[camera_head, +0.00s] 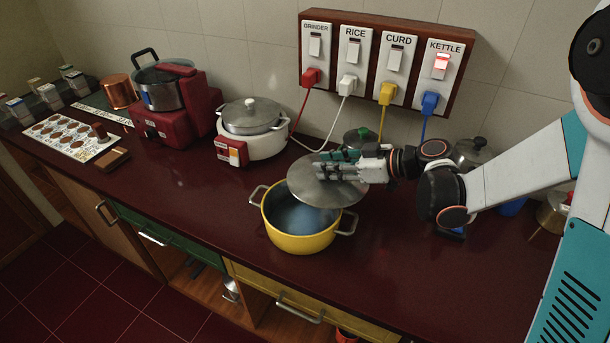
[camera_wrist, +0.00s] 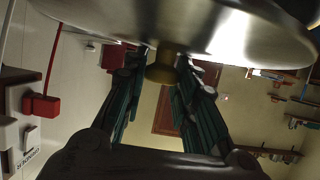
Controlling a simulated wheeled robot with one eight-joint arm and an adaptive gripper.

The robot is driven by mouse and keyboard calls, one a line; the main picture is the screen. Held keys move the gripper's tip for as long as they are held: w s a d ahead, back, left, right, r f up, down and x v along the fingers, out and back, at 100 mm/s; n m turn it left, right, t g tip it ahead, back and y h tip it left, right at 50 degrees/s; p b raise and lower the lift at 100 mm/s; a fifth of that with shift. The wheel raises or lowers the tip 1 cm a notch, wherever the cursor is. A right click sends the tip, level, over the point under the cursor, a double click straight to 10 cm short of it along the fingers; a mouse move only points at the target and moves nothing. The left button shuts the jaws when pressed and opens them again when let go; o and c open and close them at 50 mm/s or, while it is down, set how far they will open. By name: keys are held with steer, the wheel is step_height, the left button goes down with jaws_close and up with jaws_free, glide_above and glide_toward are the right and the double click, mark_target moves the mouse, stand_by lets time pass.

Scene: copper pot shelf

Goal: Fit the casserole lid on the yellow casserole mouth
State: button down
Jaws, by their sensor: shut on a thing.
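The yellow casserole (camera_head: 300,236) stands open on the dark red counter, with two metal side handles and a grey-blue inside. The casserole lid (camera_head: 325,190) is a flat round metal disc, held above the back part of the casserole mouth and a little tilted. It also fills the top of the wrist view (camera_wrist: 190,25). My gripper (camera_head: 350,165) reaches in from the right and is shut on the lid's knob (camera_wrist: 162,68), which shows between the fingers in the wrist view. The lid hides the far rim of the casserole, so I cannot tell whether they touch.
A white rice cooker (camera_head: 265,145) and a red grinder (camera_head: 178,122) stand to the left. Behind the lid is a green-lidded pot (camera_head: 358,137); a metal-lidded vessel (camera_head: 472,152) stands behind my arm. A switch board (camera_head: 385,65) with cords hangs on the wall. Counter left of the casserole is clear.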

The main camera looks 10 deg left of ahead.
mark_target(300, 188)
steer(key=s+a+n+g, duration=0.2)
steer(key=a+g, duration=0.1)
steer(key=s+a+n+g, duration=0.1)
steer(key=a+n, duration=0.1)
steer(key=shift+s+a+r+g+y, duration=0.2)
steer(key=shift+s+a+g+y, duration=0.05)
steer(key=shift+g+y, duration=0.15)
steer(key=shift+s+a+r+n+g, duration=0.1)
steer(key=shift+s+a+n+g, duration=0.35)
steer(key=shift+n+g, duration=0.15)
steer(key=shift+d+b, duration=0.15)
steer(key=shift+b, duration=0.3)
steer(key=shift+f+b, duration=1.55)
steer(key=shift+f, duration=0.55)
steer(key=shift+f+b, duration=0.95)
steer(key=shift+b, duration=0.2)
stand_by(1.1)
steer(key=c, duration=1.2)
jaws_free()
